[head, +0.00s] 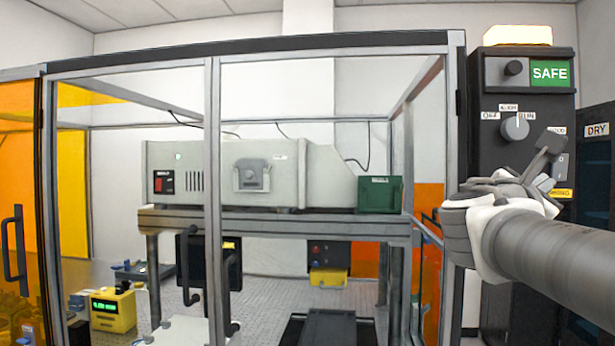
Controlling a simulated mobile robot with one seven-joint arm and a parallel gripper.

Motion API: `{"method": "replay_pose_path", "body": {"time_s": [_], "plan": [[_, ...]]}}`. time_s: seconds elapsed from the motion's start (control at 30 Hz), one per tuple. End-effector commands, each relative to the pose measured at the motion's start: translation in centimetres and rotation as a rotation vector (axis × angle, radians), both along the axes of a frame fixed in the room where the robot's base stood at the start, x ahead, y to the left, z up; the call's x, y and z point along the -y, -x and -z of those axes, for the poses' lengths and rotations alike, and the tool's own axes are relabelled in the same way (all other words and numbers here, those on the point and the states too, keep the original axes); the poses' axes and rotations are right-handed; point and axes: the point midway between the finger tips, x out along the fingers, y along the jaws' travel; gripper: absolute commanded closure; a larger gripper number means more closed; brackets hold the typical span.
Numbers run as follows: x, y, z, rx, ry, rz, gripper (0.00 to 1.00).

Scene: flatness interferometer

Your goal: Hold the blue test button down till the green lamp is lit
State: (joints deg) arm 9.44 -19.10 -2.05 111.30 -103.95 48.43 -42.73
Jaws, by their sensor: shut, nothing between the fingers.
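My gripper (549,142) is at the right, in front of a dark control cabinet (490,140). Its fingers are shut and empty, and they point up and right, close to the cabinet's front in the picture. Whether they touch it I cannot tell. The cabinet carries a knob (515,126) marked OFF to RUN and a green SAFE sign (550,73). I cannot make out the blue test button; my gripper and arm cover part of the panel.
A metal-framed enclosure (212,130) stands left of the cabinet, around the grey instrument and a dark green box (380,194). An orange panel door (20,190) is at the far left. A yellow device (113,309) with a green display sits low left. A DRY cabinet (596,150) stands far right.

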Motion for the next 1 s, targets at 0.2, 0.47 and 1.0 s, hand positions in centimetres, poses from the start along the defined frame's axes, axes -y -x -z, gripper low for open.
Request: {"method": "replay_pose_path", "body": {"time_s": [0.2, 0.47, 1.0], "plan": [[0.0, 0.0, 0.0, 0.001, -0.001, 0.001, 1.00], [0.3, -1.2, 0.0, -0.002, -0.002, 0.001, 1.00], [1.9, -7.8, 0.1, 0.000, -0.002, 0.001, 1.00]]}}
